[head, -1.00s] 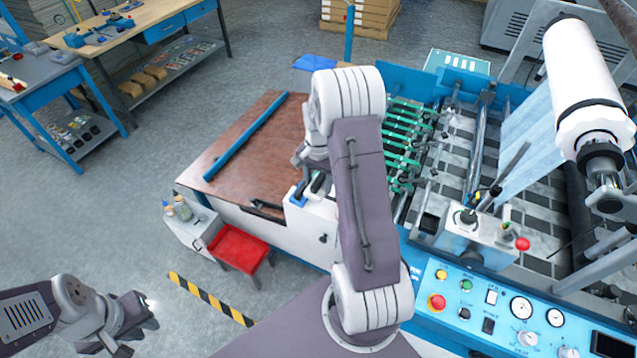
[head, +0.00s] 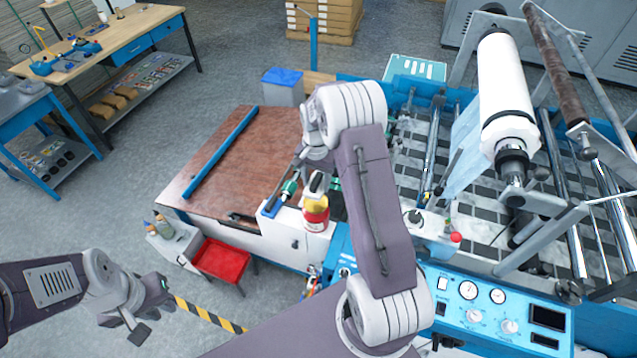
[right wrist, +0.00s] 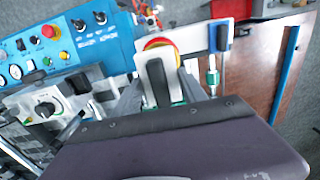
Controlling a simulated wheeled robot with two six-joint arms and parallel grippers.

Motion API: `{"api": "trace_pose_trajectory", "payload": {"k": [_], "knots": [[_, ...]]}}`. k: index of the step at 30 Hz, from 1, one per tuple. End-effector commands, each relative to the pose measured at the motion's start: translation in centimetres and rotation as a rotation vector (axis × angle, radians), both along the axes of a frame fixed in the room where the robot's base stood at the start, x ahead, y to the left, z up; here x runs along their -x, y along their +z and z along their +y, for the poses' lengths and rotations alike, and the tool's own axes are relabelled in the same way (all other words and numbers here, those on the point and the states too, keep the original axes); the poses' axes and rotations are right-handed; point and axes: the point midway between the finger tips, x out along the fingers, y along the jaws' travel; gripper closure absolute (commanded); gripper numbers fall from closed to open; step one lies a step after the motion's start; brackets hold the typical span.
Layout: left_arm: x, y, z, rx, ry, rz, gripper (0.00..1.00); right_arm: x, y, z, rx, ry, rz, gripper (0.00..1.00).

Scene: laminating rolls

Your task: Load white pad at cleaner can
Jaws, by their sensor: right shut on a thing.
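The cleaner can (head: 316,213), red and yellow, stands at the front corner of the machine beside the brown table. Its red and yellow top (right wrist: 160,44) shows in the right wrist view. My right gripper (right wrist: 158,80) is shut on the white pad (right wrist: 141,72), which has a black top, and holds it over or against the can's top; contact is unclear. In the head view the pad (head: 316,185) shows just above the can, while my right arm hides most of that gripper. My left gripper (head: 150,309) is open and empty at the lower left.
A blue control panel (head: 485,312) lies right of the can. A green-handled tool (head: 288,188) rests close to its left. A white roll (head: 505,90) hangs over the machine.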

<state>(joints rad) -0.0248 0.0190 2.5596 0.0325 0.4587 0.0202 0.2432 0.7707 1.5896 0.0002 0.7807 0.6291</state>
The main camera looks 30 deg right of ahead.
Motion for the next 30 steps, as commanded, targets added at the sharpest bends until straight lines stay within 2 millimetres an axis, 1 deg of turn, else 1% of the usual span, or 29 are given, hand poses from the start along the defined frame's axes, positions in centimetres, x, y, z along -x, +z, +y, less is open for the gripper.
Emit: {"api": "trace_pose_trajectory", "payload": {"k": [5, 8, 11, 18, 21, 24, 30], "knots": [[0.0, -0.3, 0.0, 0.000, 0.000, 0.001, 0.80, 0.0, -0.3, 0.0, 0.000, -0.001, 0.000, 0.83], [0.0, -0.8, 0.0, 0.000, 0.000, 0.001, 0.80, 0.0, -0.9, 0.0, -0.001, -0.001, 0.001, 0.83], [0.0, -1.6, 0.0, 0.000, 0.000, 0.001, 0.80, 0.0, -1.9, 0.0, 0.000, -0.001, 0.001, 0.83], [0.0, -4.1, 0.0, 0.000, 0.000, 0.001, 0.80, 0.0, -5.1, 0.0, 0.000, -0.001, 0.001, 0.83], [0.0, -4.8, 0.0, 0.000, 0.000, 0.001, 0.80, 0.0, -6.0, 0.0, 0.000, -0.001, 0.000, 0.83], [0.0, -4.9, 0.0, 0.000, 0.000, 0.001, 0.80, 0.0, -6.2, 0.0, 0.000, -0.001, 0.000, 0.83], [0.0, -4.8, 0.0, 0.000, 0.000, 0.000, 0.80, 0.0, -6.1, 0.0, 0.000, -0.001, 0.000, 0.83]]}}
